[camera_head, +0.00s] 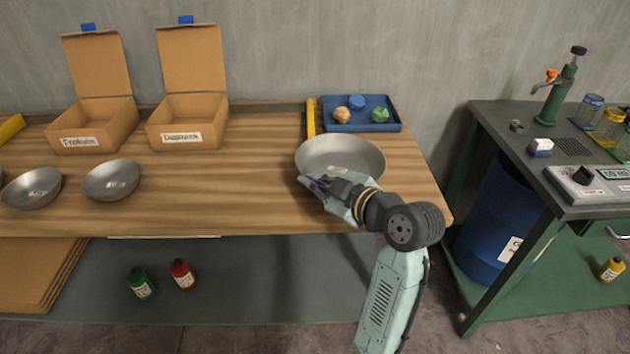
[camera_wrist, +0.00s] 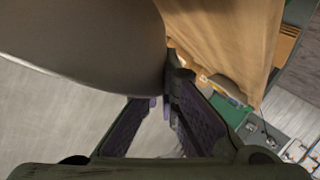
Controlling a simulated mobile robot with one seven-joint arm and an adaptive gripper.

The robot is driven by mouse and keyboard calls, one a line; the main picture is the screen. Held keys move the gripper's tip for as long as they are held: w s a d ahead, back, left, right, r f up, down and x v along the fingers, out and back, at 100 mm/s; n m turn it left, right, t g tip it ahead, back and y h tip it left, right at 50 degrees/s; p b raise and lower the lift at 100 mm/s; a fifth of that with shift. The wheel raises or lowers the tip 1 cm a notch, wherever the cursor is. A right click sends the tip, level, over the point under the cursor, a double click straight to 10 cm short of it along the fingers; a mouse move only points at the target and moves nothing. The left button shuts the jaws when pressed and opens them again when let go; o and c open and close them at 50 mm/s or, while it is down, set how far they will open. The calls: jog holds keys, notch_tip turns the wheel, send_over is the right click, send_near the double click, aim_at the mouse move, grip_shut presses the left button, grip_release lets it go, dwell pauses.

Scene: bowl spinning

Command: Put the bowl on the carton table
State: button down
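A wide grey metal bowl (camera_head: 342,150) is over the right part of the wooden table (camera_head: 240,200), in front of a blue tray. It looks larger than the other bowls and seems raised, but the gap below it is hidden. My gripper (camera_head: 318,184) is at its near rim. In the wrist view the bowl (camera_wrist: 90,40) fills the upper left, and my fingers (camera_wrist: 166,98) close together at its edge, pinching the rim. Two open cartons (camera_head: 92,125) (camera_head: 188,120) stand on the wooden table at the back left.
The blue tray (camera_head: 390,127) holds small objects. A dark-topped bench (camera_head: 500,125) with a pump and jars stands at the right. The wooden tabletop between is clear.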

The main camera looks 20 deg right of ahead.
jog(key=shift+w+d+f, duration=0.1)
jog(key=shift+w+d, duration=0.05)
jog(key=shift+w, duration=0.45)
jog(key=shift+f+p, duration=0.6)
jog(key=shift+f, duration=1.1)
jog(key=c, duration=1.8)
grip_release()
